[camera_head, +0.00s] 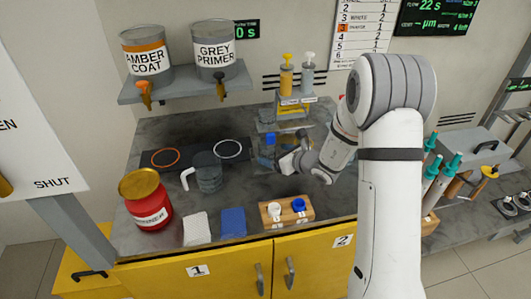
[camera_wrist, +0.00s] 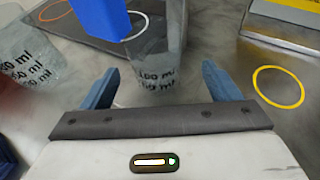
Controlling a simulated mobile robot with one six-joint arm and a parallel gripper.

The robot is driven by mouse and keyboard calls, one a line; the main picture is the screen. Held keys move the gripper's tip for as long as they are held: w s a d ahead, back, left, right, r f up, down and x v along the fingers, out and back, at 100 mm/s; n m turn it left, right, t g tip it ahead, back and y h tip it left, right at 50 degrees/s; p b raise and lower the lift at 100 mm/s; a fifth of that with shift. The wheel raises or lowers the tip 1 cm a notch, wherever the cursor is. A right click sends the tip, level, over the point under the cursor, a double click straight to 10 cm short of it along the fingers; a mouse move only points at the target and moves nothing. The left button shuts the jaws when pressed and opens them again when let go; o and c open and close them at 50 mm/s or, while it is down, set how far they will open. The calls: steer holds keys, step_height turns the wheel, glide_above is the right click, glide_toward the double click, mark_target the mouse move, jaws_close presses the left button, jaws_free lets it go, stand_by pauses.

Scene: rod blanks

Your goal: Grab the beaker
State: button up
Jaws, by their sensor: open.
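A clear beaker (camera_wrist: 158,72) with dark ml markings stands on the grey bench in the wrist view, between or just beyond my fingertips. It also shows, partly hidden by my gripper, in the head view (camera_head: 265,160). A blue block-like thing (camera_wrist: 100,18) overlaps its upper part; I cannot tell whether it is inside. My gripper (camera_wrist: 160,68) is open, with a visible gap on both sides of the beaker. In the head view my gripper (camera_head: 283,161) is at the beaker's right side. A second clear vessel, a handled jug (camera_head: 208,174), stands to the left.
A red tin (camera_head: 146,200) stands at the front left. A white cloth (camera_head: 197,228), a blue cloth (camera_head: 233,222) and a wooden block (camera_head: 287,213) with white and blue pieces lie along the front edge. A bottle stand (camera_head: 296,101) is behind. A yellow ring (camera_wrist: 278,87) marks the bench.

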mark_target(267, 152)
steer(key=x, duration=0.4)
steer(key=shift+a+p, duration=0.3)
steer(key=c, duration=1)
